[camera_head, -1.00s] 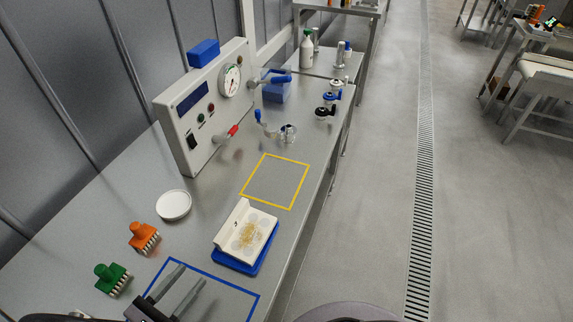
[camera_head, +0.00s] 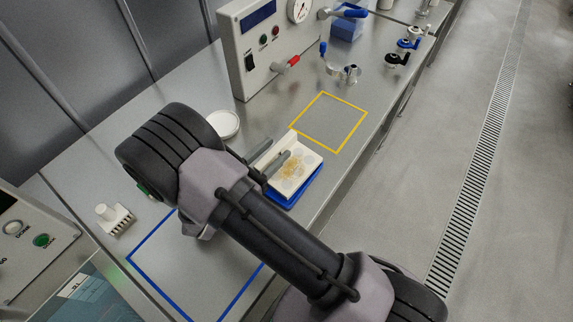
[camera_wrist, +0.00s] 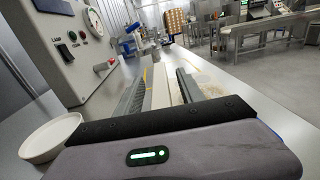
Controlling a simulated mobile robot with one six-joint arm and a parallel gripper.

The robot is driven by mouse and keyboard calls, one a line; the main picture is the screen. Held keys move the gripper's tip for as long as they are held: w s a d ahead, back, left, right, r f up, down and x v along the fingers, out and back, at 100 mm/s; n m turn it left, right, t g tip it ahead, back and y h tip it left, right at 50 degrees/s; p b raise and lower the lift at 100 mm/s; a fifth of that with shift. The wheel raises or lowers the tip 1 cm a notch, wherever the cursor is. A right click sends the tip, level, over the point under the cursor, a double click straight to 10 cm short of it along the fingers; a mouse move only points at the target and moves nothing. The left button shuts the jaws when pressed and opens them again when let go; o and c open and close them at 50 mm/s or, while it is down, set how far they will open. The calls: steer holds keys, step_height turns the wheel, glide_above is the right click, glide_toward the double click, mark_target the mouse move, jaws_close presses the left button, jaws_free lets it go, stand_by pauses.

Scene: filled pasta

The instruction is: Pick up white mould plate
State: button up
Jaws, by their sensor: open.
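The white mould plate (camera_head: 311,160) lies on a blue base (camera_head: 298,197) on the steel bench. It has a raised wall along its left side and yellowish rounds on its flat part. My gripper (camera_head: 279,153) is open at the plate's left side, its fingers pointing along the raised wall. In the wrist view the white wall (camera_wrist: 160,86) shows between the two fingers (camera_wrist: 160,92), and part of the flat plate shows right of the right finger. Whether the fingers touch the plate cannot be told. My arm hides part of the bench near the plate.
A round white dish (camera_head: 224,124) stands left of the plate. A yellow square outline (camera_head: 345,145) lies behind it, a blue outline (camera_head: 150,280) in front. A white toothed stamp (camera_head: 115,219) is at left. A control panel box (camera_head: 262,45) stands at the back.

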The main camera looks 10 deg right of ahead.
jaws_close()
stand_by(1.4)
